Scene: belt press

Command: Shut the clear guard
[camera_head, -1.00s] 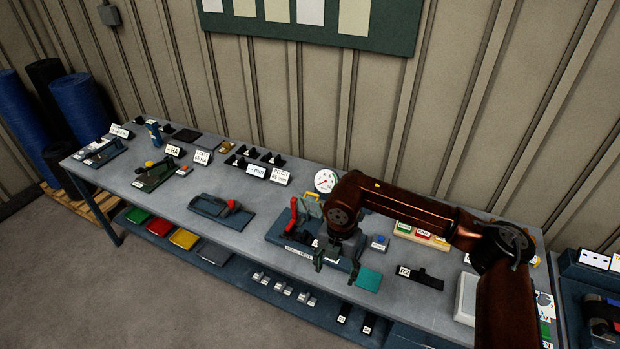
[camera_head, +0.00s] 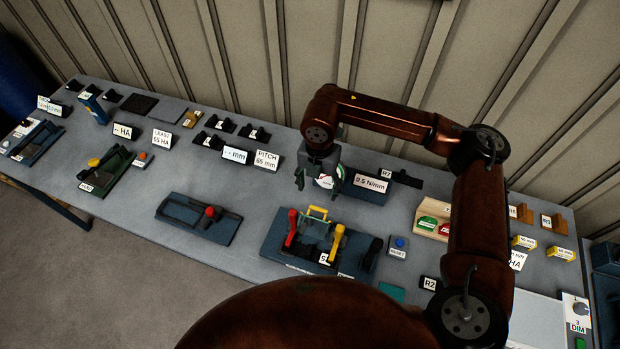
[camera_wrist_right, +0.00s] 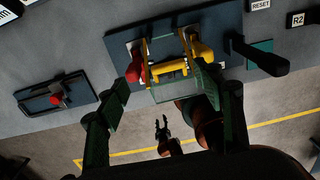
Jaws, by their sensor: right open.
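The clear guard (camera_head: 315,228) is a see-through panel with a yellow handle (camera_head: 318,210), on the blue press base (camera_head: 272,243). It appears raised, between a red lever (camera_head: 291,229) and a yellow lever (camera_head: 337,243). The yellow bar (camera_wrist_right: 167,68) also shows in the wrist view. My right gripper (camera_head: 320,180) is above and behind the press, pointing down, open and empty. Its two fingers (camera_wrist_right: 160,104) stand either side of the guard in the wrist view, apparently not touching it. My left gripper (camera_wrist_right: 162,127) seems to show small and far below there; its jaws are unclear.
A gauge box reading 0.5 N/mm (camera_head: 368,187) stands behind the press. A black-handled lever (camera_head: 372,253) and a blue reset button (camera_head: 400,243) are to its right. A red-knobbed fixture (camera_head: 200,217) sits left, with bare bench between.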

